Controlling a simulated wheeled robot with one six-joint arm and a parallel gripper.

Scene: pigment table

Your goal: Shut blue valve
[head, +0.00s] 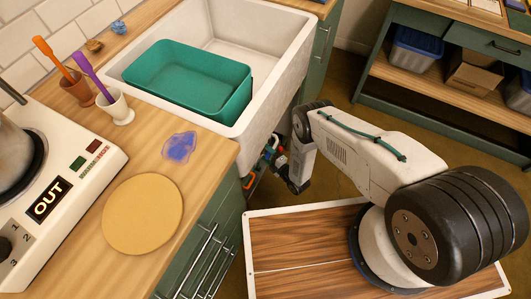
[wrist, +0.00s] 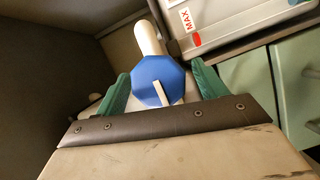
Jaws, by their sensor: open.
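The blue valve (wrist: 157,81) shows in the wrist view as an eight-sided blue knob with a pale raised bar on its face. A white pipe stub (wrist: 149,38) rises behind it. My gripper (wrist: 160,88) is open, with one green finger on each side of the knob. I cannot tell whether the fingers touch it. In the head view my arm reaches down beside the sink, and its end is beside small coloured parts (head: 266,160) under the sink edge. The blue valve cannot be made out clearly there.
A white sink (head: 295,28) holds a teal basin (head: 185,85). The wooden counter (head: 215,150) carries a round tan board (head: 142,214), cups and a hot plate marked OUT. In the wrist view, a pale box marked MAX (wrist: 235,22) and green cabinet fronts (wrist: 299,85) are close by at right.

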